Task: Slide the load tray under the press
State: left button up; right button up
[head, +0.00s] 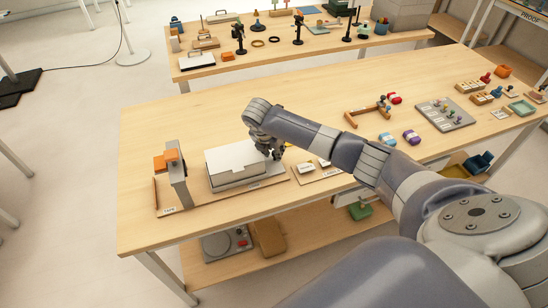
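The load tray (238,178) is a grey, box-like tray with a white sheet-like top. It sits on a flat wooden board near the front left of the table. The press (178,178) is a grey upright with an orange block at its top, at the left end of the same board. The tray is to the right of the press, with a small gap between them. My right gripper (270,151) is at the tray's right back corner, its dark fingers pointing down. I cannot tell whether they touch the tray or how far they are open. My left gripper is not in view.
Small labelled blocks (305,167) lie just right of the tray, beneath my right arm. A wooden frame (366,112), coloured rolls and a grey peg board (444,113) stand further right. The table behind the tray is clear. Another table (290,45) with props stands behind.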

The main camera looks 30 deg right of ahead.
aim_at(219, 163)
jog(key=shift+w+d+f, duration=0.1)
jog(key=shift+d+f, duration=0.05)
jog(key=shift+f, duration=0.2)
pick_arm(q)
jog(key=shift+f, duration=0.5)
pick_arm(e)
jog(key=shift+r, duration=0.1)
jog(key=shift+c, duration=0.3)
grip_shut()
jog(key=shift+w+a, duration=0.1)
jog(key=shift+a, duration=0.55)
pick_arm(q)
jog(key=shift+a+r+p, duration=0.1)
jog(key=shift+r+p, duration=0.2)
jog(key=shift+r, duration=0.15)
pick_arm(e)
jog(key=w+a, duration=0.1)
jog(key=a, duration=0.4)
jog(key=w+a, duration=0.1)
jog(key=a, duration=0.4)
jog(key=w+a, duration=0.1)
jog(key=a, duration=0.4)
jog(key=shift+w+a, duration=0.35)
